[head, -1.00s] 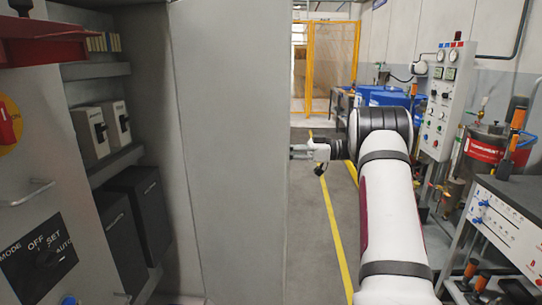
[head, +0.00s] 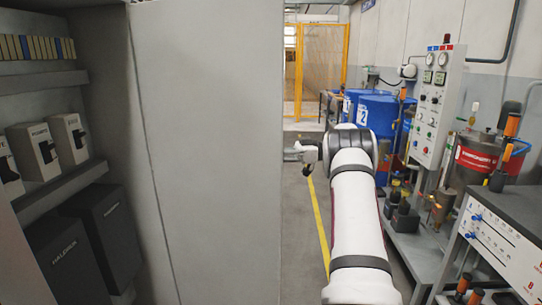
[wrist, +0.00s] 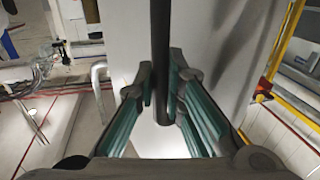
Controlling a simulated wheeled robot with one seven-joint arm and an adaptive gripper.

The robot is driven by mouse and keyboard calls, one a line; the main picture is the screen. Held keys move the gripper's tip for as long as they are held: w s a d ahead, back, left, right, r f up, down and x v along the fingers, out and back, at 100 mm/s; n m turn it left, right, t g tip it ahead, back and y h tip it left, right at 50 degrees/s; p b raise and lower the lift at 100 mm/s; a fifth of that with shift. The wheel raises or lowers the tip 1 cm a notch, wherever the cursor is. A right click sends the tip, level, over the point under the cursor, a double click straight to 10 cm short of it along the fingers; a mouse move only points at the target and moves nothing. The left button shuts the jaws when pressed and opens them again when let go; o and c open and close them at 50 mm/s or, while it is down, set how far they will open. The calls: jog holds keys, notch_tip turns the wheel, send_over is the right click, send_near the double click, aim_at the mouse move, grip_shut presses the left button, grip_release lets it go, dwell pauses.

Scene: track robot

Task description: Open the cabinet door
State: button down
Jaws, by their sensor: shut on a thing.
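The cabinet stands open on the left in the head view, with shelves (head: 60,180) showing inside. A tall plain grey panel, which looks like the cabinet door (head: 210,150), stands swung out to the right of the shelves. My gripper (head: 306,152) is just past the panel's right edge, partly hidden behind it. In the wrist view my gripper (wrist: 162,80) has its two fingers on either side of a dark vertical bar, the door handle (wrist: 161,30), and is shut on it. The pale door surface (wrist: 210,50) lies behind the bar. The handle is hidden in the head view.
On the right are a control panel (head: 436,105), a steel tank (head: 475,165) and a bench (head: 500,240). Blue barrels (head: 375,112) and a yellow fence (head: 318,60) stand behind. Floor beside the door is clear.

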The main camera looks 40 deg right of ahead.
dwell(0.4)
jog(key=c, duration=1.7)
grip_release()
jog(key=shift+o, duration=0.2)
jog(key=v, duration=0.7)
jog(key=shift+d, duration=0.2)
jog(key=shift+f, duration=0.1)
